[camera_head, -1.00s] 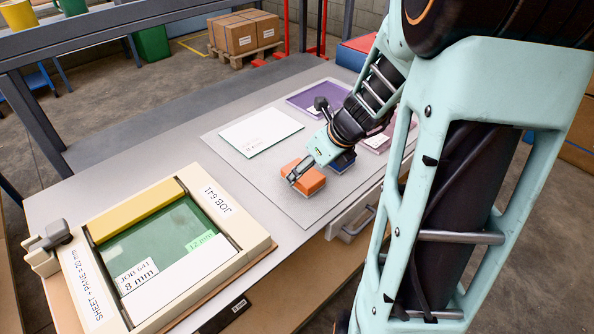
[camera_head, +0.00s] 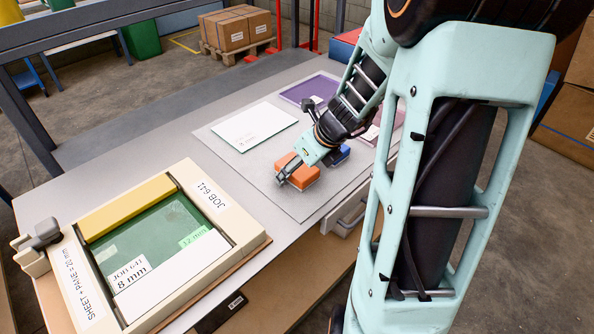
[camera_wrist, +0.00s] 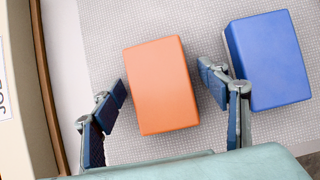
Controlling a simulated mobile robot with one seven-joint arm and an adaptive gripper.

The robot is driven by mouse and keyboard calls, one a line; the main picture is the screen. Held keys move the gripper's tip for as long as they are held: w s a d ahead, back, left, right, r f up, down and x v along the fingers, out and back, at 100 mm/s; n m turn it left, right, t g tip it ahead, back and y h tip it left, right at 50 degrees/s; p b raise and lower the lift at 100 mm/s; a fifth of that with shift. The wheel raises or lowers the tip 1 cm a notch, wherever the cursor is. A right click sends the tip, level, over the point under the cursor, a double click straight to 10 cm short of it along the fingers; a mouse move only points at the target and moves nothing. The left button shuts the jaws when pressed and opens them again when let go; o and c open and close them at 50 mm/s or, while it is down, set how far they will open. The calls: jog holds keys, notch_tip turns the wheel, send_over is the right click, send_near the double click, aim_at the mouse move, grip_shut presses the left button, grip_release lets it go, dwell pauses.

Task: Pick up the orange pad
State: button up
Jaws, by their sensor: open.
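The orange pad (camera_head: 304,174) is a rectangular block lying on the grey textured mat (camera_head: 290,198) on the bench. In the wrist view the orange pad (camera_wrist: 161,85) lies between and ahead of the two fingers of my gripper (camera_wrist: 168,103). The fingers are spread apart, with a gap to the pad on both sides, and nothing is held. In the head view my gripper (camera_head: 290,168) is at the pad and covers part of it. A blue pad (camera_wrist: 268,60) lies just right of the right finger; it also shows in the head view (camera_head: 341,156), partly hidden behind my wrist.
A white pane marked 8 mm (camera_head: 255,127) and a purple tray (camera_head: 309,90) lie behind. A cream frame (camera_head: 232,258) with green and white sheets and a yellow bar (camera_head: 128,207) stands at left.

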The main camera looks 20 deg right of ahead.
jog(key=shift+s, duration=0.1)
jog(key=c, duration=1.4)
jog(key=shift+r, duration=0.1)
